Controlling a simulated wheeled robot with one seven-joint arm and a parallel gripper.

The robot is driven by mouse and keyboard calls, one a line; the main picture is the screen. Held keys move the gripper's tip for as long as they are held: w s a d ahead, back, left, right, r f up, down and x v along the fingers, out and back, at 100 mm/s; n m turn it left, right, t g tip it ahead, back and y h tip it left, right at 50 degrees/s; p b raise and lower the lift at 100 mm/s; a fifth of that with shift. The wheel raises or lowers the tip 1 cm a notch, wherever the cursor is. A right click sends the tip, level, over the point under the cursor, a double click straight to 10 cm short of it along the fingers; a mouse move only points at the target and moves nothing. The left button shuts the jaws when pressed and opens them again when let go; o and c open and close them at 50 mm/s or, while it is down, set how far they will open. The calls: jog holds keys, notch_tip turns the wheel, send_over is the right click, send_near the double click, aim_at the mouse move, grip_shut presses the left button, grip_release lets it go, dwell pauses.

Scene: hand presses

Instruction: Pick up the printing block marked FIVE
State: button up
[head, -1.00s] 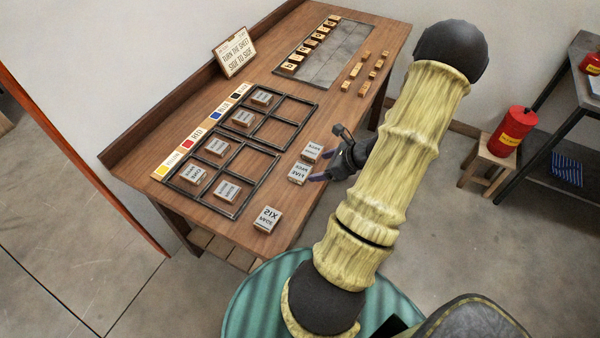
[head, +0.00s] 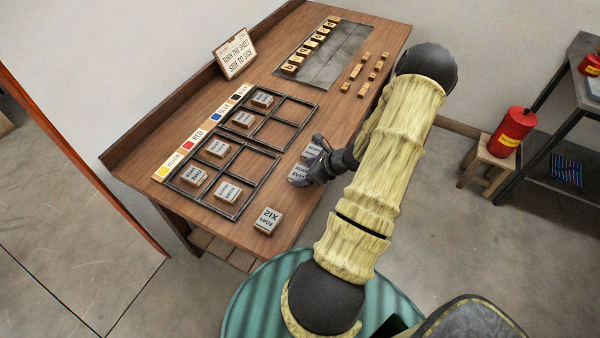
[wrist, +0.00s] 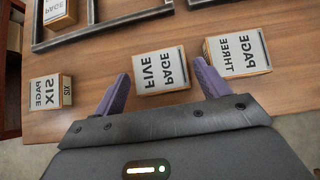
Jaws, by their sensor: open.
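The FIVE block (wrist: 161,70) is a light block with a grey top reading FIVE PAGE in mirrored letters. It lies on the table near its front edge, and in the head view it (head: 298,174) is partly covered by my gripper (head: 308,165). In the wrist view my gripper (wrist: 160,90) is open, with a purple finger at each side of the FIVE block's near end. The right finger sits in the narrow gap between the FIVE block and the THREE block (wrist: 237,54). Whether the fingers touch the FIVE block cannot be told.
The SIX block (head: 268,219) lies to the left on bare wood (head: 225,215). A dark divided frame (head: 205,207) holds several blocks behind. A sign (head: 233,54), a rack of letter tiles (head: 330,62) and loose wooden pieces (head: 356,71) stand farther back.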

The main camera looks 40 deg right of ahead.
aim_at(303, 173)
jog(key=shift+w+a+f, duration=0.25)
jog(key=shift+w+f, duration=0.25)
jog(key=c, duration=0.8)
jog(key=shift+r, duration=0.15)
notch_tip(303, 173, up, 10)
jog(key=shift+f, duration=0.1)
dwell(0.5)
